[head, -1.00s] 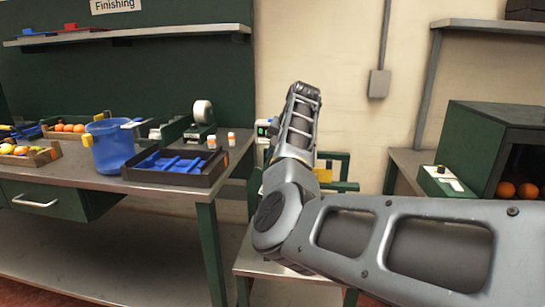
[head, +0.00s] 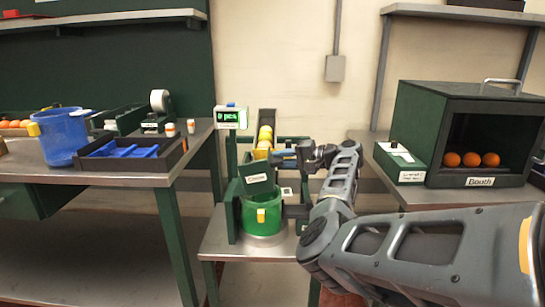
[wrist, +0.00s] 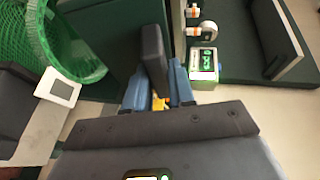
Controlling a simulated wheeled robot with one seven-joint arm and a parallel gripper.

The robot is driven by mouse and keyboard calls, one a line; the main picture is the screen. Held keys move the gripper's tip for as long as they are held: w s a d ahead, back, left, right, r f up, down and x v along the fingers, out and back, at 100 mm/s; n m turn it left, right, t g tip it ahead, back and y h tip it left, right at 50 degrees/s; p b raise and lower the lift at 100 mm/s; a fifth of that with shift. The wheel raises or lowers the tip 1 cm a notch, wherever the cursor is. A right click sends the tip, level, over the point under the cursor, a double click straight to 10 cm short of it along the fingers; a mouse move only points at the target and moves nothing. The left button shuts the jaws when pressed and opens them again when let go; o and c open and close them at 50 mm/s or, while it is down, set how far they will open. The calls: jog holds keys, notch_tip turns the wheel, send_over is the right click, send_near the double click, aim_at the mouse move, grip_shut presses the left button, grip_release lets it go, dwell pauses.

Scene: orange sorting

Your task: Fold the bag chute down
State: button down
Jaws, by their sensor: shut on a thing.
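The green bag chute (head: 254,188), with a small white label, stands above the green bag (head: 262,218) on the low metal stand. Its panel looks raised and tilted, not lying flat. My gripper (head: 282,155) is at the chute's upper right side. In the wrist view, my blue fingers (wrist: 158,98) are shut around a small yellow-orange piece (wrist: 159,104), seemingly the chute's handle, beside a dark bar. The chute's green panel (wrist: 108,45) is just left of the fingers there, with the green mesh bag (wrist: 75,70) beyond. The exact grip is partly hidden.
A trough of yellow fruit (head: 265,135) and a green-lit display (head: 231,117) are behind the chute. A bench with a blue bucket (head: 63,137) and dark tray (head: 130,155) is left. A green booth (head: 421,130) with oranges is right.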

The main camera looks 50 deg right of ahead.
aim_at(274, 169)
jog(key=shift+s+d+f+t+b, duration=0.2)
jog(key=shift+s+f+t+b, duration=0.1)
jog(key=shift+f, duration=0.3)
jog(key=shift+s+d+f+t+b, duration=0.15)
jog(key=shift+f+t+b, duration=0.15)
jog(key=shift+f, duration=0.3)
jog(key=shift+s+d+f+b, duration=0.2)
jog(key=shift+f+b, duration=0.15)
jog(key=shift+f, duration=0.15)
jog(key=shift+s+d+f+b, duration=0.15)
jog(key=shift+f+b, duration=0.15)
jog(key=shift+f, duration=0.15)
jog(key=shift+a+f, duration=0.1)
jog(key=shift+f, duration=0.05)
jog(key=c, duration=1)
grip_release()
jog(key=shift+c, duration=0.2)
jog(key=shift+s, duration=0.1)
jog(key=v, duration=0.7)
jog(key=shift+s+d, duration=0.2)
